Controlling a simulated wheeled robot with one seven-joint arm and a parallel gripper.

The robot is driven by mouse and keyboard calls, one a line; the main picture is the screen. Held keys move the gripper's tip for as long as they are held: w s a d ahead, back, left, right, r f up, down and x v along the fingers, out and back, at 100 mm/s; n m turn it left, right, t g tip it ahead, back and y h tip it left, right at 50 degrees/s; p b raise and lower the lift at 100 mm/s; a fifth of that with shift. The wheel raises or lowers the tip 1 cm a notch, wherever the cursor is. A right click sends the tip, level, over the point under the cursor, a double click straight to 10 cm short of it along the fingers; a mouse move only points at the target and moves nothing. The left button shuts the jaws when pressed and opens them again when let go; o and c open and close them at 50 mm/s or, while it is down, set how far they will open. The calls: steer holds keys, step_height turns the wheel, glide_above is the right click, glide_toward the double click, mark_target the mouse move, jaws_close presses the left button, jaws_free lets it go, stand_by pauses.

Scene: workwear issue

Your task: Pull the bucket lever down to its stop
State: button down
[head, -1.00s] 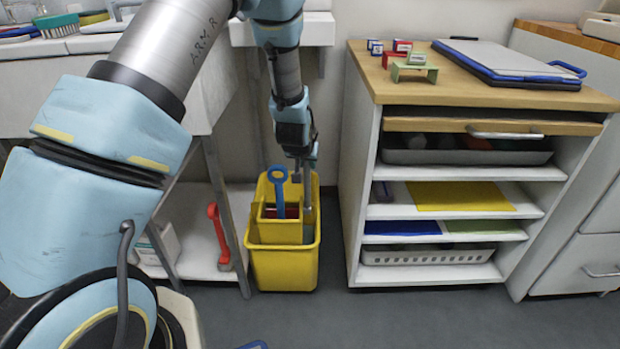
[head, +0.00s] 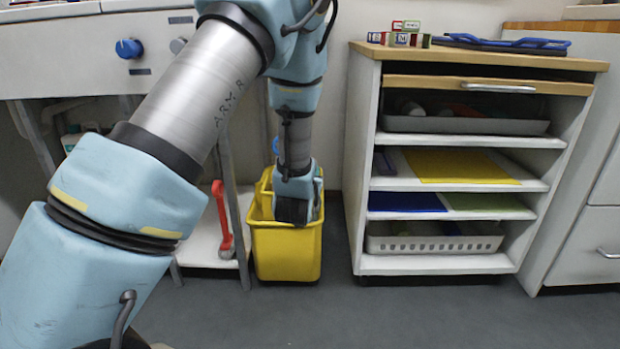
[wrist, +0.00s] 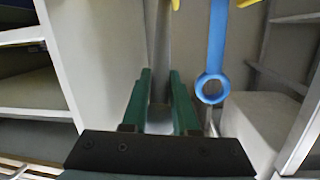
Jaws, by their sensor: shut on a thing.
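The yellow bucket (head: 285,250) stands on the floor between the sink unit and the shelf cabinet. My gripper's dark green fingers (wrist: 160,76) are shut on the grey bucket lever (wrist: 161,48), which runs up between them in the wrist view. In the head view my wrist hangs low in front of the bucket's upper right side and hides the fingers and most of the lever. A blue handle with a ring end (wrist: 211,88) is beside the fingers in the wrist view, apart from them.
A red-handled tool (head: 222,222) stands at the low white shelf left of the bucket. The white shelf cabinet (head: 362,180) is close on the right. A blue knob (head: 129,48) is on the panel at upper left. The floor in front is clear.

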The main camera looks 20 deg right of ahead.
steer(key=shift+s+f+h+b, duration=0.4)
steer(key=shift+s+f+b, duration=0.15)
steer(key=shift+b, duration=0.2)
steer(key=shift+s+a+f, duration=0.1)
steer(key=shift+s, duration=0.05)
steer(key=c, duration=1)
jaws_free()
steer(key=shift+c, duration=0.2)
steer(key=o, duration=0.4)
steer(key=shift+c, duration=0.2)
steer(key=shift+a+t, duration=0.15)
steer(key=shift+t, duration=0.25)
steer(key=p+v, duration=0.3)
steer(key=v, duration=0.7)
steer(key=shift+s+r, duration=0.25)
steer(key=shift+w+a, duration=0.1)
steer(key=shift+a, duration=0.05)
